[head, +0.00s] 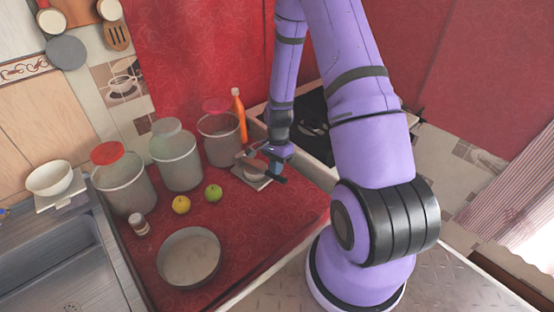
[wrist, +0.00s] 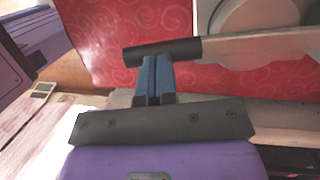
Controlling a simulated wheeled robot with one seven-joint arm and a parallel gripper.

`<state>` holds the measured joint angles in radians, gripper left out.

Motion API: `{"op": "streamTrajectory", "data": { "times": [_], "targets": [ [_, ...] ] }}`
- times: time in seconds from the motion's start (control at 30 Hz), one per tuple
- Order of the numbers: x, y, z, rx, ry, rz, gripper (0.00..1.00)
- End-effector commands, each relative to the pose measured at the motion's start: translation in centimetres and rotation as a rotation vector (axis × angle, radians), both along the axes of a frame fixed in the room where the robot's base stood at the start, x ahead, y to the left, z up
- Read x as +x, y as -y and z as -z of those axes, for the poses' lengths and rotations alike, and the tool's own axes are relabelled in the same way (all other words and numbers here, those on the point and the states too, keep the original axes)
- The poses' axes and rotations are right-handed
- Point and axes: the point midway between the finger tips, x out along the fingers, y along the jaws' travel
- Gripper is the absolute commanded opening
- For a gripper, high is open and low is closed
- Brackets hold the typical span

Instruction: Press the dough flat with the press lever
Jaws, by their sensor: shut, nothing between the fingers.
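The press (head: 252,172) stands on the red counter, a pale device with a lever ending in a black grip (head: 278,179). In the wrist view the pale lever arm (wrist: 255,46) runs in from the right to the black grip (wrist: 162,52). My gripper (head: 277,163) is at the lever's grip end. Its blue fingers (wrist: 153,70) are together, with nothing between them, and their tips overlap the black grip; I cannot tell if they touch it. A pale round part (wrist: 258,14) of the press shows behind the lever. I cannot make out the dough.
Several jars, such as a red-lidded jar (head: 122,178), and an orange bottle (head: 238,115) stand behind and left of the press. A yellow fruit (head: 181,204), a green fruit (head: 213,193) and a round pan (head: 189,257) are left. A dark stove (head: 312,125) lies to the right.

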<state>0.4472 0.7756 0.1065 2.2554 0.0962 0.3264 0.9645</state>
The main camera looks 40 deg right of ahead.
Motion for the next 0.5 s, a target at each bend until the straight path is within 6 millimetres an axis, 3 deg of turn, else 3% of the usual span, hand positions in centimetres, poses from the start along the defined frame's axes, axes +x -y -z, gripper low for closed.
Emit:
{"op": "streamTrajectory", "data": {
  "times": [0.5],
  "targets": [
    [-0.11, -0.10, 0.72, 0.001, 0.000, 0.001, 0.00]
  ]
}}
